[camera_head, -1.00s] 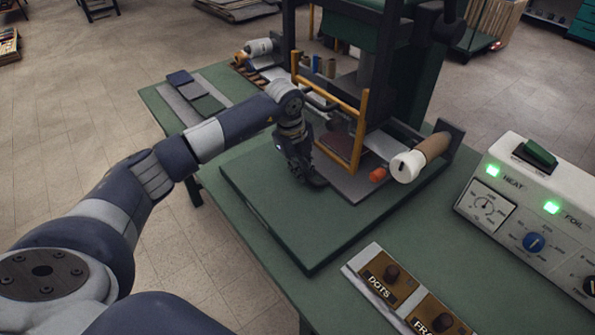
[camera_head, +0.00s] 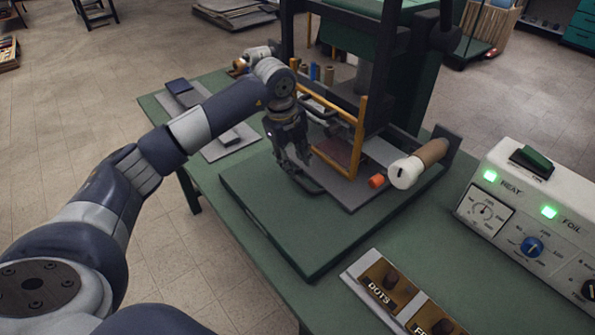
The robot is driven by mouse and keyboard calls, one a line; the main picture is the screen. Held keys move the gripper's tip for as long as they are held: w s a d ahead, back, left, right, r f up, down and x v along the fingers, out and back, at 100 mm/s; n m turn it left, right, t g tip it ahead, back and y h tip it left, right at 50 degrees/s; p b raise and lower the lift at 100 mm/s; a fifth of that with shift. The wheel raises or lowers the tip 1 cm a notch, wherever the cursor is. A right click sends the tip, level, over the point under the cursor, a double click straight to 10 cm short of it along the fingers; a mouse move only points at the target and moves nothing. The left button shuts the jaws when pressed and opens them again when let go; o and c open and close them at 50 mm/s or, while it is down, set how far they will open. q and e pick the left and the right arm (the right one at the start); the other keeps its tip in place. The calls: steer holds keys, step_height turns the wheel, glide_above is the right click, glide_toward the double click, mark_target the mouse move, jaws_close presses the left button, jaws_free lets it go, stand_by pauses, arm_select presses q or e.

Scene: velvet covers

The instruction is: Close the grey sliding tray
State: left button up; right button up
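The grey sliding tray (camera_head: 352,198) lies on the green base plate (camera_head: 290,239) of the press. It sticks out toward the front, under the yellow guard frame (camera_head: 359,124). My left gripper (camera_head: 298,166) points down at the tray's left front side, by a dark bar that looks like its handle. Its fingers look apart, with nothing clearly held. I cannot tell whether they touch the bar. The tray's rear part is hidden behind the guard and my gripper. My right gripper is not in view.
The control box (camera_head: 535,215) with green lights stands at the right. Label blocks (camera_head: 392,287) lie in front.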

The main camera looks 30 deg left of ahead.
arm_select(q)
steer(key=r, duration=0.3)
steer(key=s+r, duration=0.1)
steer(key=r, duration=0.1)
steer(key=shift+a+r, duration=0.15)
steer(key=shift+a, duration=0.05)
steer(key=shift+c, duration=0.3)
steer(key=shift+d, duration=0.1)
steer(key=c, duration=0.5)
steer(key=d+f+m, duration=0.1)
steer(key=d+f+m+h+p, duration=0.1)
steer(key=d+m, duration=0.1)
steer(key=d+f+m+t+h, duration=0.1)
steer(key=m, duration=0.1)
steer(key=shift+s+d+f+p, duration=0.3)
steer(key=shift+s+d+f, duration=0.05)
steer(key=shift+s+d, duration=0.05)
jaws_close()
steer(key=s+a+f+m+t+h+p, duration=0.1)
steer(key=s+a+f+m+t+p, duration=0.15)
steer(key=s+m, duration=0.35)
steer(key=s+a+f+m+t+p, duration=0.1)
steer(key=s+a+m+t+p, duration=0.2)
steer(key=m, duration=0.4)
steer(key=shift+t, duration=0.25)
steer(key=x, duration=0.9)
steer(key=shift+w+a+f+p, duration=0.15)
steer(key=shift+w+f+p, duration=0.1)
steer(key=shift+f+p, duration=0.05)
